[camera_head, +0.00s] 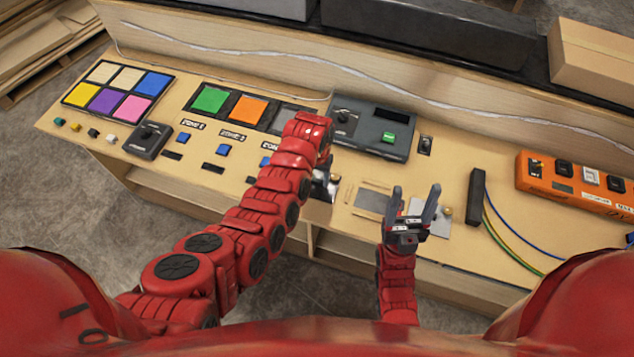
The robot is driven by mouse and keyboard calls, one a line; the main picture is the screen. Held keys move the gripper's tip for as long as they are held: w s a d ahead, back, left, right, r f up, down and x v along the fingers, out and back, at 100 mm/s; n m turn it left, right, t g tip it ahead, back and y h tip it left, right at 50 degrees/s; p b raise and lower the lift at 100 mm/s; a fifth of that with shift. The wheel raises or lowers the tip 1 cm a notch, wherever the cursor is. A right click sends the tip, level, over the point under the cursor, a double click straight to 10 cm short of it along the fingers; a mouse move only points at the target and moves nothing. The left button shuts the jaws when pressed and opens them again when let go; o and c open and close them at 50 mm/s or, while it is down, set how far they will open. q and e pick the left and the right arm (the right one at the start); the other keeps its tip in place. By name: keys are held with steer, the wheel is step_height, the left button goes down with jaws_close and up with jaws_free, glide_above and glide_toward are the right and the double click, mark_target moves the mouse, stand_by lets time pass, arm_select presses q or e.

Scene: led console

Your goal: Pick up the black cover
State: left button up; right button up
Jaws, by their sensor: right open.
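A black elongated block (476,195), which may be the black cover, stands on the wooden console (512,222) at the right, with green, yellow and blue wires running beside it. A dark square (288,115) also shows next to the orange tile, partly hidden by my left arm. My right gripper (415,205) is open and empty, fingers pointing away from me, left of the black block and apart from it. My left gripper (327,180) is over the middle of the console near a small metal plate; its fingers are mostly hidden by its wrist.
A dark control box (370,128) with a green button stands behind my grippers. An orange switch box (575,185) is at the right. Coloured tiles (118,90), a green tile (210,99) and an orange tile (249,109) lie at the left. A raised back ledge bounds the console.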

arm_select(q)
jaws_close()
steer(key=shift+r, duration=0.15)
